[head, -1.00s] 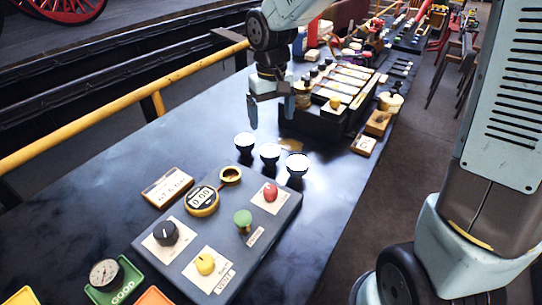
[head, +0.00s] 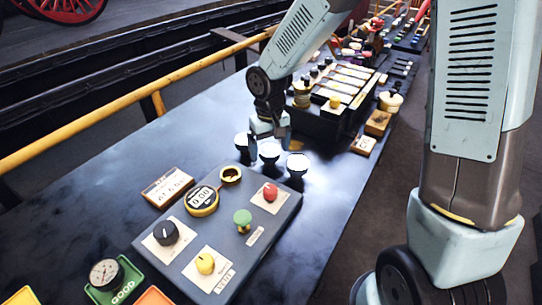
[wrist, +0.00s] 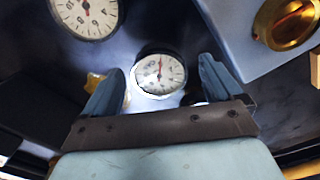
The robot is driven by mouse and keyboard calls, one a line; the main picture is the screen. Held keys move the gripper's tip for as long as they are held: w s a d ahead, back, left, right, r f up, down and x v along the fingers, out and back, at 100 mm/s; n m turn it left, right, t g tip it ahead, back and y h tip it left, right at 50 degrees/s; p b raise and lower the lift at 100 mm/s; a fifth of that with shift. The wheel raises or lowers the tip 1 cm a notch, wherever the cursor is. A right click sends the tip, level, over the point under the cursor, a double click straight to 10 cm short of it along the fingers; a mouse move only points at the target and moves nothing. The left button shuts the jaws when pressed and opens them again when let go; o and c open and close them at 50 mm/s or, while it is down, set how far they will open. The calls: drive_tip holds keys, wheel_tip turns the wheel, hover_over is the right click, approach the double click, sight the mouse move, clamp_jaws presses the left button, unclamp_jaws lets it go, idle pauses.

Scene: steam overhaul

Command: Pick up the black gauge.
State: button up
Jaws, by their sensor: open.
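Three small round gauges with white dials and dark bodies stand in a row on the dark table: a left one (head: 242,141), a middle one (head: 269,153) and a right one (head: 297,165). My gripper (head: 270,142) is open and low over the row, at the middle gauge. In the wrist view, a gauge with a black rim (wrist: 160,74) lies between my open fingers (wrist: 162,88), with no visible grip on it. Another dark-rimmed gauge (wrist: 85,14) shows at the upper left. I cannot tell the body colours apart surely.
A grey test panel (head: 253,237) with knobs, buttons and a brass socket (head: 231,174) stands close in front. A further gauge (head: 104,272) sits on a green tray (head: 126,288). A black rack (head: 311,121) stands behind. Table right of the panel is clear.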

sight(270, 150)
drive_tip(key=shift+f, duration=1.55)
drive_tip(key=shift+c, duration=0.4)
drive_tip(key=c, duration=1.2)
drive_tip(key=shift+o, duration=0.2)
drive_tip(key=shift+r, duration=0.1)
